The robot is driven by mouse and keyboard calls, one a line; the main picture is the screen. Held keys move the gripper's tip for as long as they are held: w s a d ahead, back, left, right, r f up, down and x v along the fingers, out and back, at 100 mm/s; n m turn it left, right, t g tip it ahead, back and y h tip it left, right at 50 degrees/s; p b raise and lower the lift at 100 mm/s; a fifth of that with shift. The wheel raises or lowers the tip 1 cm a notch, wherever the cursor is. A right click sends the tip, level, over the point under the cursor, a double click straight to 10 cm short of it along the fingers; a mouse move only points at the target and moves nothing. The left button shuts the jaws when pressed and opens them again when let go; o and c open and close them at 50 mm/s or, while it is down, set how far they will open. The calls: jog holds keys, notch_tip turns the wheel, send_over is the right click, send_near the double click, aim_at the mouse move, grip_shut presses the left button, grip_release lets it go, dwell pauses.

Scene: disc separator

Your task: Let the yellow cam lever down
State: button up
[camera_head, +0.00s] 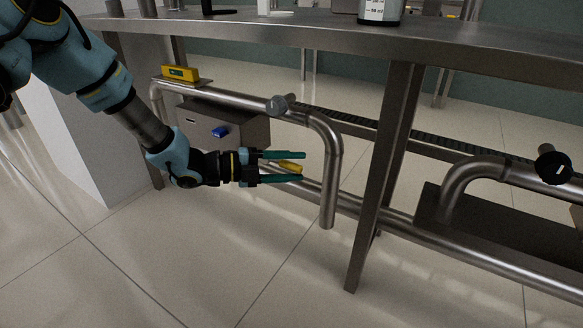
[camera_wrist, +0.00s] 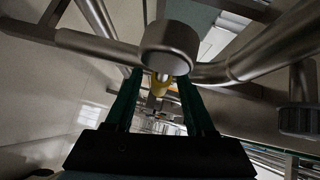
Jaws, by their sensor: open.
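The yellow cam lever (camera_head: 290,166) shows as a short yellow bar between the two green fingers of my gripper (camera_head: 301,166), below the horizontal steel pipe. My gripper is open, with one finger above the lever and one below it in the head view. In the wrist view the yellow lever (camera_wrist: 162,87) lies between the fingertips of my gripper (camera_wrist: 160,76), partly behind a round steel pipe end. I cannot tell whether either finger touches the lever. Its pivot is hidden.
A steel pipe (camera_head: 327,140) bends down just right of my gripper. A yellow level-like block (camera_head: 180,74) sits on a small plate above. The bench top (camera_head: 450,52) overhangs, and its leg (camera_head: 385,170) stands to the right.

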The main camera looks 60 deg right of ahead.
grip_shut()
dwell(0.3)
dwell(1.1)
